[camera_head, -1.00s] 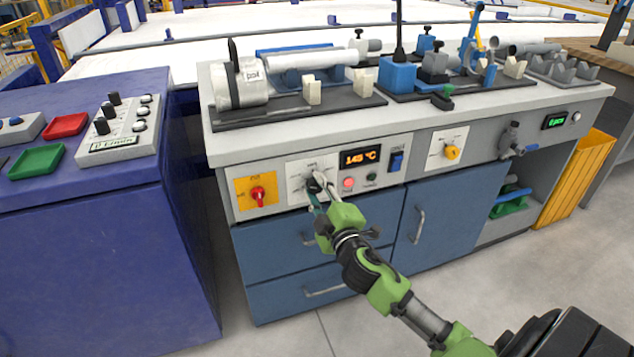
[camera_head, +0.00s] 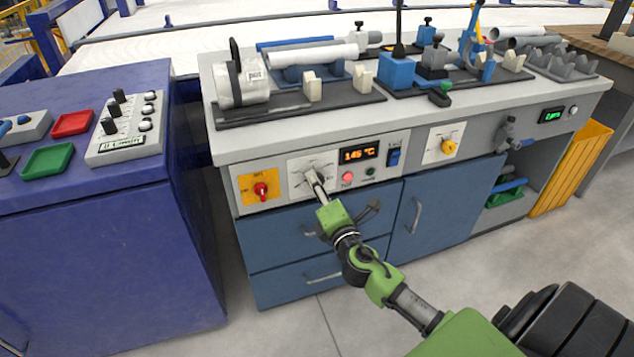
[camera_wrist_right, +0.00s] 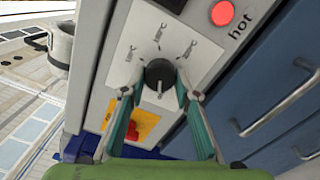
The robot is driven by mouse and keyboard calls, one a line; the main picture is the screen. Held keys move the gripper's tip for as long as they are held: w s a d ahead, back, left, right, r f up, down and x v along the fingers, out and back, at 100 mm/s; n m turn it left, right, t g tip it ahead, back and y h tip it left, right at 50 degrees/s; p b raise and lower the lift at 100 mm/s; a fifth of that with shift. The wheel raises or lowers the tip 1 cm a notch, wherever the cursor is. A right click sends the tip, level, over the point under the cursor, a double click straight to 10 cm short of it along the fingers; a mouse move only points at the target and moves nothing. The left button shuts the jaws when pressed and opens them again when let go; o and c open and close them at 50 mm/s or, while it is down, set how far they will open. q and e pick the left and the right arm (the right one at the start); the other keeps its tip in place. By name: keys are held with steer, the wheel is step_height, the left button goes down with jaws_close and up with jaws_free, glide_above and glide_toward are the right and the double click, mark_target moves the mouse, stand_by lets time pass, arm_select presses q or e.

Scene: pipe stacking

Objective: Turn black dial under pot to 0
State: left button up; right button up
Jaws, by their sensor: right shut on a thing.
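The black dial (camera_wrist_right: 159,74) sits on a white scale plate (camera_head: 297,178) on the bench's front panel, with a pale pointer line on its face. The silver pot (camera_head: 240,85) stands above it on the bench top and shows at the left of the wrist view (camera_wrist_right: 62,45). My right gripper (camera_head: 314,178) is at the dial; in the wrist view its two fingers (camera_wrist_right: 160,90) lie on either side of the dial, shut on it. In the head view the gripper hides most of the dial. The scale marks are too blurred to read surely. My left gripper is not in view.
A red knob on a yellow plate (camera_head: 259,188) is left of the dial. An orange display (camera_head: 358,154), a lit red lamp (camera_head: 347,177) and a blue switch (camera_head: 394,157) are right of it. Drawer handles (camera_head: 322,278) stick out below. A blue cabinet (camera_head: 100,250) stands at left.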

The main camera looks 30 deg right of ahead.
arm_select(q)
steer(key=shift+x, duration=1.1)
arm_select(e)
steer(key=shift+f+n, duration=0.2)
steer(key=shift+n, duration=0.6)
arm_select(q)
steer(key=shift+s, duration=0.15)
arm_select(e)
steer(key=o, duration=1.1)
steer(key=shift+s+r, duration=0.1)
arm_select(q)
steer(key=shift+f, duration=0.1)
arm_select(e)
steer(key=v, duration=1.2)
